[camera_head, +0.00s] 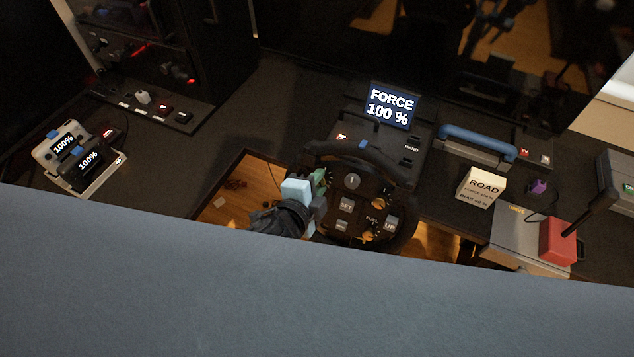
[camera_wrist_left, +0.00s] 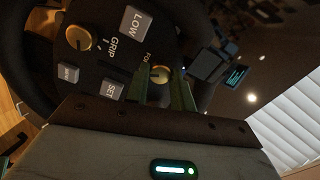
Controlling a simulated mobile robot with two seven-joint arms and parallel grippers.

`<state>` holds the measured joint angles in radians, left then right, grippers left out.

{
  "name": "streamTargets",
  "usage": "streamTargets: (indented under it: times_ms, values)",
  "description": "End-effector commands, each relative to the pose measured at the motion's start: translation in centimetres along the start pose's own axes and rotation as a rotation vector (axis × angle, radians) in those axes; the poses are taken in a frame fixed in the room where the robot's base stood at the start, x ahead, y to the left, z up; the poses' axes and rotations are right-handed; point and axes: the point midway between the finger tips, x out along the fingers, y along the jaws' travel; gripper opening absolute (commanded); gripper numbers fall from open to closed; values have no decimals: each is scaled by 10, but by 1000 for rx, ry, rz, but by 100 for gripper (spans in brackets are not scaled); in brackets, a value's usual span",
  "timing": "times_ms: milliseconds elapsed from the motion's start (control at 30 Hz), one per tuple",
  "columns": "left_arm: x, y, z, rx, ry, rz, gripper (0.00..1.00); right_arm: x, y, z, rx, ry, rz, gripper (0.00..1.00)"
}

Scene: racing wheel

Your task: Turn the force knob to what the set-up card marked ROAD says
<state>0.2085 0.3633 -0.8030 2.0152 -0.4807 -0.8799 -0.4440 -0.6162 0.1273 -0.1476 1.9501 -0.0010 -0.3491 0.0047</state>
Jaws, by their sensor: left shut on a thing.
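The force knob (camera_wrist_left: 160,72) is gold with a pale pointer, beside partly hidden lettering beginning "FO" on the wheel face. My left gripper (camera_wrist_left: 165,85) has its green fingers on either side of this knob and is shut on it. In the head view my left gripper (camera_head: 318,186) reaches the left side of the black racing wheel (camera_head: 402,232) and hides the knob. The display (camera_head: 391,105) behind the wheel reads FORCE 100 %. The ROAD card (camera_head: 482,187) stands right of the wheel; its smaller lines, one starting FORCE, are too small to read surely. My right gripper is not in view.
Other gold knobs sit on the wheel, including the GRIP knob (camera_wrist_left: 78,37), with LOW and SET buttons near it. A blue handle (camera_head: 477,140) and a red block (camera_head: 557,241) with a dark lever are at right. Two 100% readouts (camera_head: 75,156) stand at left.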

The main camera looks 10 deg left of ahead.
Motion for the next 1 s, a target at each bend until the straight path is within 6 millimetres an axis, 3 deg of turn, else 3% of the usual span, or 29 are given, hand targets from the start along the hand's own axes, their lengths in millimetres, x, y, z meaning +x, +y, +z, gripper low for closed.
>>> streamTargets:
  times_ms: [300,800,833,900,1000]
  values:
    - [0,0,0,105,2,-2,1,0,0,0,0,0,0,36]
    - [0,1,0,123,1,0,1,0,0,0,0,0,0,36]
    - [0,1,0,123,1,0,27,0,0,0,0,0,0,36]
    - [0,1,0,122,1,0,33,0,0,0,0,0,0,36]
    - [0,1,0,122,1,0,33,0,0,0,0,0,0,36]
